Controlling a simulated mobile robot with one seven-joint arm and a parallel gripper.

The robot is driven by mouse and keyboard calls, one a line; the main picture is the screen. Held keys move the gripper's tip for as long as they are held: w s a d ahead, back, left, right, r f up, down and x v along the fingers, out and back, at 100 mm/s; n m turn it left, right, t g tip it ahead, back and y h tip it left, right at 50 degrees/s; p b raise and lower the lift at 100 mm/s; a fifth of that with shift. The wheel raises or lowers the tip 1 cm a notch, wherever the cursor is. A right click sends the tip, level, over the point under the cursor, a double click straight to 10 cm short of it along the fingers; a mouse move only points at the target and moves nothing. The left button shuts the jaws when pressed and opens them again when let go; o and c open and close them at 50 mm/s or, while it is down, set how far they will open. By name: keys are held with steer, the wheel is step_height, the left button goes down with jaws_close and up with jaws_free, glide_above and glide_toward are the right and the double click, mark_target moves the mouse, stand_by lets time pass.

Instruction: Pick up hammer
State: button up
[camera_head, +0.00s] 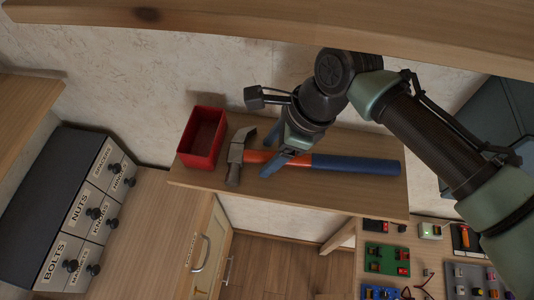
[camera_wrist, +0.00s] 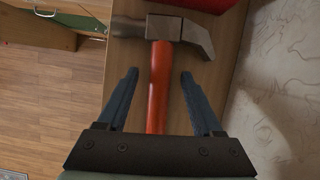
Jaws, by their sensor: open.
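The hammer (camera_head: 345,164) lies on a wooden shelf (camera_head: 375,190), with its grey metal head toward the left and its red and blue handle running right. In the wrist view the hammer's red handle (camera_wrist: 159,85) runs between the two blue fingers, and its head (camera_wrist: 165,30) is beyond the fingertips. My gripper (camera_head: 272,152) is over the red part of the handle, near the head. In the wrist view my gripper (camera_wrist: 158,75) is open, with a finger on each side of the handle and gaps visible on both sides.
A red open box (camera_head: 203,138) stands on the shelf just left of the hammer head. A grey drawer cabinet (camera_head: 85,205) is at the left. A wooden board (camera_head: 300,25) crosses above my arm. The wall (camera_wrist: 275,90) is close beside the shelf. Electronic boards (camera_head: 387,258) lie lower right.

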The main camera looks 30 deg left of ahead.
jaws_close()
stand_by(0.3)
stand_by(1.1)
